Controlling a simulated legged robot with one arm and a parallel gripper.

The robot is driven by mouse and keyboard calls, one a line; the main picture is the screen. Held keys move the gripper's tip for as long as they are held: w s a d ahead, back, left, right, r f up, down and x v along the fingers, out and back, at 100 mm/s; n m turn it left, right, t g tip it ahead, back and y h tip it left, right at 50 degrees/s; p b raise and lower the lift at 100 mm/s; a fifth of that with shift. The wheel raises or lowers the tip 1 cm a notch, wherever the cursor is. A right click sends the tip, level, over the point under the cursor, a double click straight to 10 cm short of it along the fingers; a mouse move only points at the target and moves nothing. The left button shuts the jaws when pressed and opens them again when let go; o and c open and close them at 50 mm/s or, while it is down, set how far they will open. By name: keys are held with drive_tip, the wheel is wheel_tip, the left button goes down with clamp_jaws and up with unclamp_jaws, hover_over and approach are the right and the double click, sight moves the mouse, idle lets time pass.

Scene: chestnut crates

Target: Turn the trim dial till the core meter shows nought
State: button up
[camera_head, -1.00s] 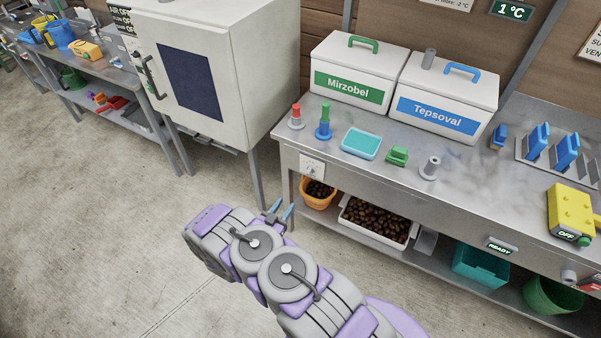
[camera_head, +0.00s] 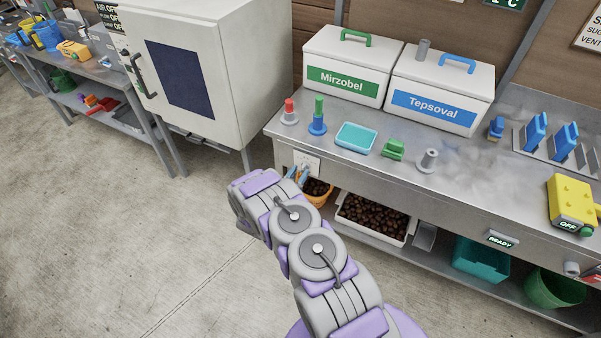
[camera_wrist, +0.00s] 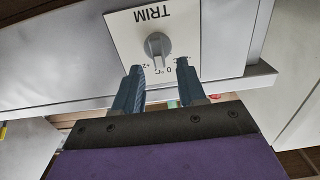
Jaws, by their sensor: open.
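The trim dial (camera_wrist: 157,47) is a grey knob on a white plate headed TRIM, upside down in the wrist view. My gripper also shows in the wrist view (camera_wrist: 159,67), open and empty. Its blue fingertips are either side of the scale, just short of the knob. A dark display (camera_head: 503,3) is cut off at the top of the head view; its figure is barely visible and no name shows.
A white cabinet (camera_head: 228,75) stands to the left. The steel bench top (camera_head: 330,108) holds several small items. The floor at left is clear.

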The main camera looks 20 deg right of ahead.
drive_tip(key=shift+x, duration=0.95)
clamp_jaws()
